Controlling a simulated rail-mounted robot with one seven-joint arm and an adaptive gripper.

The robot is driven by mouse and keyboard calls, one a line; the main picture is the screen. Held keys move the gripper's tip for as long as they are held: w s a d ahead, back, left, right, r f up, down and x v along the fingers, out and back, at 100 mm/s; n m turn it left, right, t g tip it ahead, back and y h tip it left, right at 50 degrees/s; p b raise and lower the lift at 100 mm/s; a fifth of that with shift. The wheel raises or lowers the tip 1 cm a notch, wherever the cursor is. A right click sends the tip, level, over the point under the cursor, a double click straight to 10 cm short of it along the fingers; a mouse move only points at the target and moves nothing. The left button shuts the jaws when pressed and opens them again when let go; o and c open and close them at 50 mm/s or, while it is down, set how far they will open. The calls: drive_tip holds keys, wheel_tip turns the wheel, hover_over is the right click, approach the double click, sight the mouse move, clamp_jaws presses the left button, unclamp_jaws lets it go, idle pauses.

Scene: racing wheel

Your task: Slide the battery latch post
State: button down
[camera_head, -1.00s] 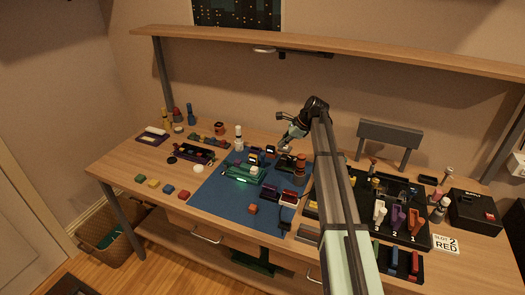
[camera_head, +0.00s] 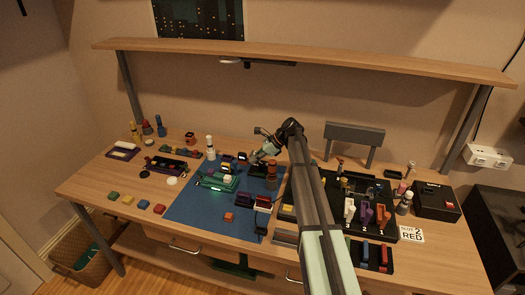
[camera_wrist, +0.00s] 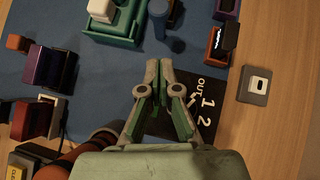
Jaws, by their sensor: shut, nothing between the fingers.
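No part is labelled as the battery latch post, and I cannot tell for certain which one it is. A blue-grey upright post (camera_wrist: 157,14) stands beside a green device (camera_wrist: 118,34) with a white block on top, at the top of the wrist view. My gripper (camera_wrist: 159,64) is shut and empty, with its fingertips apart from the post in the picture. A black plate (camera_wrist: 212,98) marked "OUT", "1" and "2" lies partly hidden under the right finger.
A blue mat (camera_head: 190,210) covers the middle of the bench; its front part is mostly clear. Purple blocks (camera_wrist: 45,68) and a brown cylinder stand left in the wrist view. A grey plate (camera_wrist: 254,97) lies right. A black tray (camera_head: 405,211) stands right of my arm.

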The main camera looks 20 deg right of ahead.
sight(236, 166)
drive_tip(key=shift+w+a+f+p, duration=0.1)
drive_tip(key=shift+w+a+p, duration=0.15)
drive_tip(key=shift+a, duration=0.5)
drive_tip(key=shift+w+a+f+p, duration=0.1)
drive_tip(key=shift+w+a+p, duration=0.15)
drive_tip(key=shift+a, duration=0.55)
drive_tip(key=shift+w+a+f+p, duration=0.15)
drive_tip(key=shift+a+p, duration=0.15)
drive_tip(key=shift+a, duration=0.45)
